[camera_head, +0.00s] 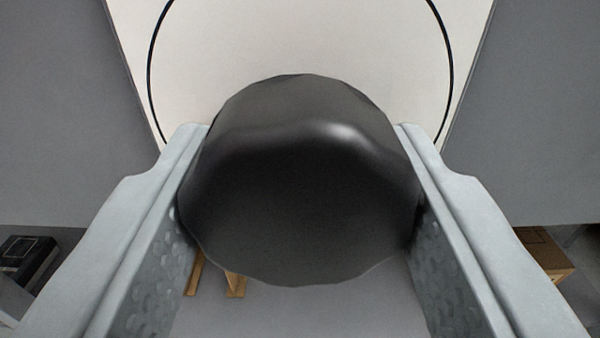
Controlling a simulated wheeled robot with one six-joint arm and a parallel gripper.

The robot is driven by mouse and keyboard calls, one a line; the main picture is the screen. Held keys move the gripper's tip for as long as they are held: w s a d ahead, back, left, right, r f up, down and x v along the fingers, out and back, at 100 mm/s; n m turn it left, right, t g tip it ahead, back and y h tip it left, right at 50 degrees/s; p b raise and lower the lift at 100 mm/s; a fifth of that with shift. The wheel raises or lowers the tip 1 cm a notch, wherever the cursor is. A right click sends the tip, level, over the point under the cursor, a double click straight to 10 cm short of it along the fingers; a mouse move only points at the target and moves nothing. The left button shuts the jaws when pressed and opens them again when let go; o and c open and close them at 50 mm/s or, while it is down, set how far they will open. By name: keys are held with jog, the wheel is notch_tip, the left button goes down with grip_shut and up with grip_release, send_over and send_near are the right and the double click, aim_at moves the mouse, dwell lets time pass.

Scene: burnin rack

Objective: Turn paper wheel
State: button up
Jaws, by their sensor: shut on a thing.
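A large dark grey to black rounded knob (300,190) with a lobed edge fills the middle of the camera_head view. My gripper (303,165) has one pale grey finger on each side of it and is shut on the knob. The fingers touch its left and right sides. Behind the knob is a cream-white panel (300,40) with a thin black circle line (151,75) around the knob. The knob hides the panel's centre and the lower part of the circle. No separate paper wheel can be made out.
Grey surfaces (55,100) flank the white panel on both sides. A dark box (28,262) is at the lower left and a brown wooden box (545,253) at the lower right. Wooden pieces (236,285) show below the knob, above a grey floor.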

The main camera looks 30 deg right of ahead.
jog(key=shift+m, duration=0.3)
jog(key=shift+m, duration=2.9)
jog(key=o, duration=1)
jog(key=shift+a, duration=0.1)
jog(key=v, duration=1.7)
jog(key=shift+s+a, duration=0.1)
jog(key=shift+s, duration=0.05)
